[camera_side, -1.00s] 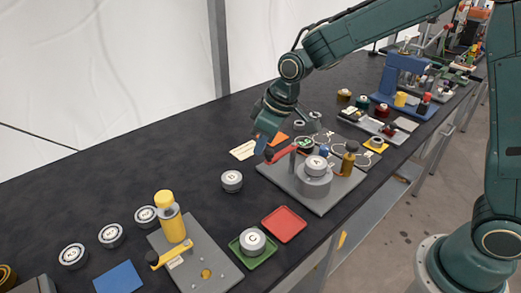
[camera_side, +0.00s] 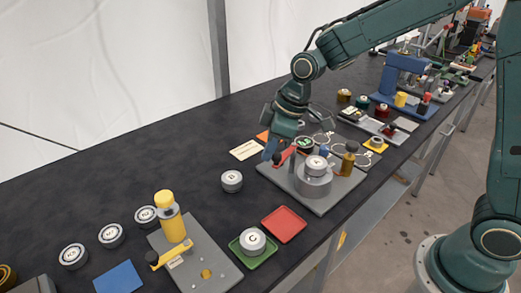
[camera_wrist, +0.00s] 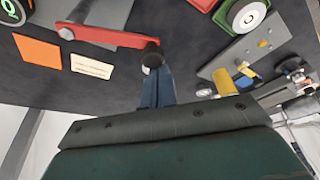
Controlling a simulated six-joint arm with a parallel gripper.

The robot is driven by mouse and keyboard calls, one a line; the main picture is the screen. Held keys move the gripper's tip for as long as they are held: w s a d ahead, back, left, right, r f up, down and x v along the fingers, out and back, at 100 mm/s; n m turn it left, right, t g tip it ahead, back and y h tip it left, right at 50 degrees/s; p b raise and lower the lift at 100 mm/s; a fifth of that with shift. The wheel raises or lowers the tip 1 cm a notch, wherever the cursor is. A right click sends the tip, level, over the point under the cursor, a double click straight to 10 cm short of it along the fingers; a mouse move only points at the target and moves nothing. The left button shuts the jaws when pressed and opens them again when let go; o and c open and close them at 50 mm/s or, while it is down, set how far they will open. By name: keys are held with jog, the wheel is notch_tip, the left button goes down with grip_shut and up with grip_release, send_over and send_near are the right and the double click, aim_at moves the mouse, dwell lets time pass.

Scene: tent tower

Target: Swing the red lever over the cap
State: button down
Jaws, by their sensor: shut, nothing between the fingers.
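The red lever (camera_side: 288,154) sits on a post of the grey base plate (camera_side: 335,195), its dark knob (camera_side: 277,159) pointing left and towards the side camera. The silver cap (camera_side: 316,164) lies on the round grey holder (camera_side: 314,185), right of the lever, which is not over it. My gripper (camera_side: 269,153) is shut and empty, its blue fingers beside the knob. In the wrist view the red lever (camera_wrist: 110,37) ends in the dark knob (camera_wrist: 152,53), right at my fingertips (camera_wrist: 156,72); I cannot tell whether they touch.
A loose silver disc (camera_side: 232,180) stands left of the plate. A red tray (camera_side: 284,224) and a green tray (camera_side: 262,256) lie in front. A yellow bottle-shaped post (camera_side: 171,222) stands at left. A brown post (camera_side: 349,158) stands right of the holder. A cream card (camera_side: 246,150) lies behind.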

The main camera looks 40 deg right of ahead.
jog(key=s+d+n+g, duration=0.1)
jog(key=s+d+n, duration=0.1)
jog(key=n, duration=0.2)
jog(key=s+d+n+g, duration=0.1)
jog(key=s+d+n, duration=0.1)
jog(key=s+n, duration=0.1)
jog(key=s+d+n+g+y, duration=0.1)
jog(key=s+d+n+g, duration=0.1)
jog(key=n, duration=0.4)
jog(key=shift+s+d, duration=0.75)
jog(key=shift+d, duration=0.55)
jog(key=shift+a, duration=0.1)
notch_tip(320, 180, up, 10)
jog(key=shift+s+a+f, duration=0.15)
jog(key=shift+a+f, duration=0.1)
